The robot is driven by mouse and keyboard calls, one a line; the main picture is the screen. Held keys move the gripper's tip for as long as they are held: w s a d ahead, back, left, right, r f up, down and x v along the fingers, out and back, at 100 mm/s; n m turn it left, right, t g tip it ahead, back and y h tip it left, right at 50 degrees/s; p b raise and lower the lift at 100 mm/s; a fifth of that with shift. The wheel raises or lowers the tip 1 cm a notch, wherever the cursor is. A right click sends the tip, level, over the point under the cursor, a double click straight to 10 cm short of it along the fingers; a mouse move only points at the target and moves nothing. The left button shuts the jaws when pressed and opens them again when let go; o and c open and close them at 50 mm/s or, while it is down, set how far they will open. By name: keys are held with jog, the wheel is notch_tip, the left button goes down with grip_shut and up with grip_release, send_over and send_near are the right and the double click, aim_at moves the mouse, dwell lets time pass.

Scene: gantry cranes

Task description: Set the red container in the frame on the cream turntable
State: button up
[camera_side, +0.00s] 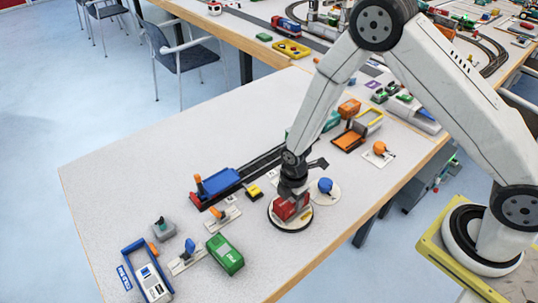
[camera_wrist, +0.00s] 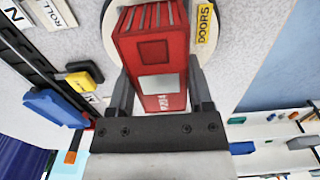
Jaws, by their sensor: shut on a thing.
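The red container (camera_side: 287,208) is in my gripper (camera_side: 292,191), low over the cream turntable (camera_side: 304,221), a round disc with a dark edge. In the wrist view the red container (camera_wrist: 157,50) fills the space between the two fingers of my gripper (camera_wrist: 158,88), with its ribbed part away from me and a pale panel facing me. The turntable's pale rim (camera_wrist: 109,38) shows behind the container. The frame on the turntable is hidden by the container and gripper. I cannot tell whether the container's underside touches the turntable.
A blue knob on a pale disc (camera_side: 325,186) stands close to the right. A yellow block (camera_side: 254,190) and a track with a blue wagon (camera_side: 220,183) lie left. A green container (camera_side: 225,255) lies front left.

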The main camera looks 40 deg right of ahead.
jog(key=shift+f, duration=0.45)
dwell(0.6)
jog(key=o, duration=1.2)
jog(key=shift+c, duration=0.2)
jog(key=shift+r, duration=0.1)
jog(key=shift+r, duration=3.4)
